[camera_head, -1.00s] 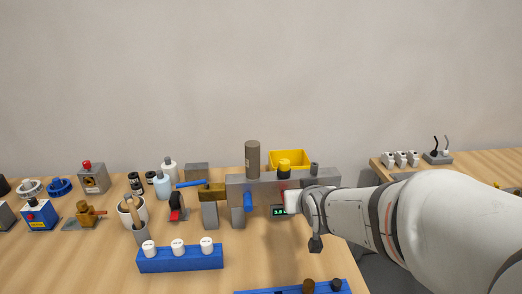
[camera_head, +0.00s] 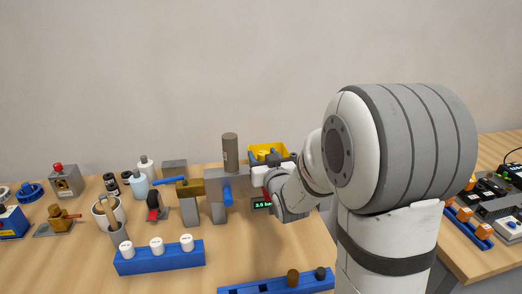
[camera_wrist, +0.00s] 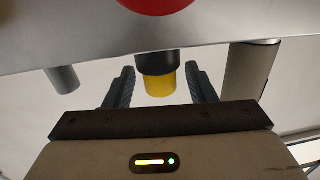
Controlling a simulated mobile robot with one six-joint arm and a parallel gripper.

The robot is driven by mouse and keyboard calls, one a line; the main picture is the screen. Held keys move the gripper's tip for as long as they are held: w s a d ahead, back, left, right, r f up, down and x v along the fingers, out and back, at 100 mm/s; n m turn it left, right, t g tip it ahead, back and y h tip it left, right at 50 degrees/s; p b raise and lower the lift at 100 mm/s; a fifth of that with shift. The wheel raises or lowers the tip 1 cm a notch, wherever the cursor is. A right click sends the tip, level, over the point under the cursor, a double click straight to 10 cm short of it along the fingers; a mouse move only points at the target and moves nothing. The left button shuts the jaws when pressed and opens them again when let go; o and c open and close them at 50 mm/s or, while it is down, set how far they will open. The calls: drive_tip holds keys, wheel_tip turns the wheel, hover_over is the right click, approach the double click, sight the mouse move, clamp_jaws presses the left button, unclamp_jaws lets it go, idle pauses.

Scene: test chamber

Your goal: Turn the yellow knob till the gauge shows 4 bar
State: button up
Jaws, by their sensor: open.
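The yellow knob (camera_wrist: 160,83) hangs from a dark collar in the wrist view, which looks upside down. My gripper (camera_wrist: 163,84) is open, with one finger on each side of the knob and a visible gap at both sides. In the head view my gripper (camera_head: 268,159) is at the top of the grey block (camera_head: 213,180) and hides the knob. The gauge (camera_head: 262,205) is a small dark display with green digits on the block's front, partly covered by my arm. It seems to read about 3 bar; the last digit is unclear.
A brown-grey cylinder (camera_head: 230,153) stands close beside my gripper, and a small grey peg (camera_wrist: 63,79) is on the other side. A yellow bin (camera_head: 268,148) is behind. A blue lever (camera_head: 227,192) and a blue rack (camera_head: 160,256) with white-capped items stand left.

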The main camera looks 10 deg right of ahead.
drive_tip(key=shift+w+a, duration=0.1)
drive_tip(key=shift+w, duration=1.05)
drive_tip(key=shift+c, duration=0.5)
drive_tip(key=c, duration=0.9)
drive_tip(key=shift+o, duration=0.2)
drive_tip(key=b, duration=0.1)
drive_tip(key=m+h+b, duration=0.1)
drive_tip(key=shift+f+h+b, duration=0.2)
drive_tip(key=shift+h+b, duration=0.1)
drive_tip(key=shift+b, duration=0.1)
drive_tip(key=shift+d+r+m+h+b, duration=0.15)
drive_tip(key=shift+m+h+b, duration=0.35)
drive_tip(key=shift+h, duration=0.3)
drive_tip(key=shift+d+r+m+h+b, duration=0.1)
drive_tip(key=shift+m+h+b, duration=0.35)
drive_tip(key=shift+h, duration=0.35)
